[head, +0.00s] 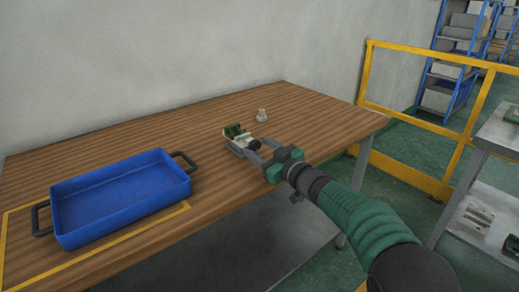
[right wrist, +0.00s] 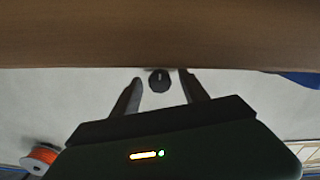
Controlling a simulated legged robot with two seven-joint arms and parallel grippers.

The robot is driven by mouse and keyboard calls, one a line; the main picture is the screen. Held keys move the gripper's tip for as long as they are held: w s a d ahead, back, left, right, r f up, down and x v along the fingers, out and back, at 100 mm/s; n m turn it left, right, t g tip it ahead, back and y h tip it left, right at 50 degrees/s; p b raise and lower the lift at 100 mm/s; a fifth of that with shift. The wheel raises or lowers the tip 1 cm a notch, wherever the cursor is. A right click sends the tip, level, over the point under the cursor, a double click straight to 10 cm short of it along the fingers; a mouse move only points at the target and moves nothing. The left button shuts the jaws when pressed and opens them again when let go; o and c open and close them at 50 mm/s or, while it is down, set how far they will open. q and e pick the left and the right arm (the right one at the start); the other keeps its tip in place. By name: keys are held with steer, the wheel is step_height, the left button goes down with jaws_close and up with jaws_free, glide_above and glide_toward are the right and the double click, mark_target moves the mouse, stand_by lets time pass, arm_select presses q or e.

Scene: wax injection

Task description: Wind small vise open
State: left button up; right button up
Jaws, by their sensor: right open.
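In the right wrist view the black knob (right wrist: 159,81) shows between the two spread fingertips (right wrist: 161,76), with a gap on each side. The vise's jaws are too small to judge their opening. My left gripper is not in view.
A blue tray (head: 62,228) with dark handles stands at the left on the wooden table (head: 215,195), within a yellow outline. A small pale object (head: 261,115) stands behind the vise. A yellow rail (head: 400,174) and a grey bench (head: 490,135) are at the right.

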steer(key=p+v, duration=0.3)
steer(key=v, duration=1.3)
steer(key=shift+s+d+p, duration=0.3)
steer(key=shift+p, duration=0.05)
